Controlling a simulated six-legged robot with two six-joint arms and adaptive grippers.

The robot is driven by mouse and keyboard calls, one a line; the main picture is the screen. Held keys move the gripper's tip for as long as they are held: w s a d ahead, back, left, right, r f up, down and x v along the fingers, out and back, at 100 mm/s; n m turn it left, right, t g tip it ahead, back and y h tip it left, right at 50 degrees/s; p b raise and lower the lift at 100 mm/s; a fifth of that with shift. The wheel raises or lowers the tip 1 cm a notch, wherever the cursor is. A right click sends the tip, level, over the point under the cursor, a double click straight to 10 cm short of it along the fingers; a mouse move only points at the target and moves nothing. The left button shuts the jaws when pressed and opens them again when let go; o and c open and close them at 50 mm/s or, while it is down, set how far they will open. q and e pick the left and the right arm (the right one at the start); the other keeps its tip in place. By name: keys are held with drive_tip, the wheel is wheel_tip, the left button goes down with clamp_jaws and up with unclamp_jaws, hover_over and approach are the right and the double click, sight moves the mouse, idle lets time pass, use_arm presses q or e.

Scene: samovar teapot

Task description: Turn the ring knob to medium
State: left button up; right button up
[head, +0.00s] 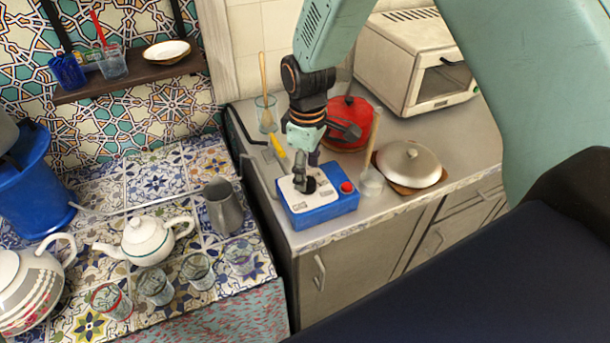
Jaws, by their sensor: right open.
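A blue control box (322,211) with a pale top panel and a red button (347,187) sits on the grey counter near its front left corner. My right gripper (304,184) points down over the left part of the panel. It is open, its fingers close to the panel around a small dark part that seems to be the ring knob. The fingers mostly hide the knob, so its setting and any touch cannot be told. My left gripper is out of view.
A red lidded pan (347,121) stands behind the box. A metal lidded dish (409,163) and a toaster oven (416,62) are to the right. A glass with a wooden spoon (266,114) stands behind left. A metal pitcher (223,208) and teapot (146,240) stand on the tiled surface.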

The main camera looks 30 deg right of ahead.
drive_tip(key=shift+d+f, duration=0.1)
drive_tip(key=shift+f, duration=0.6)
drive_tip(key=shift+s+f, duration=0.15)
drive_tip(key=shift+f, duration=0.1)
drive_tip(key=shift+s+a, duration=0.2)
drive_tip(key=shift+s, duration=0.15)
drive_tip(key=shift+w+f, duration=0.25)
drive_tip(key=shift+w, duration=0.1)
drive_tip(key=shift+c, duration=0.4)
drive_tip(key=shift+w+d+f, duration=0.1)
drive_tip(key=shift+c, duration=1.5)
drive_tip(key=shift+s+r, duration=0.2)
drive_tip(key=shift+s, duration=0.1)
drive_tip(key=shift+c, duration=1.4)
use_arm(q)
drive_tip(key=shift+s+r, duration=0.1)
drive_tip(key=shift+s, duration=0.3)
use_arm(e)
drive_tip(key=c, duration=0.5)
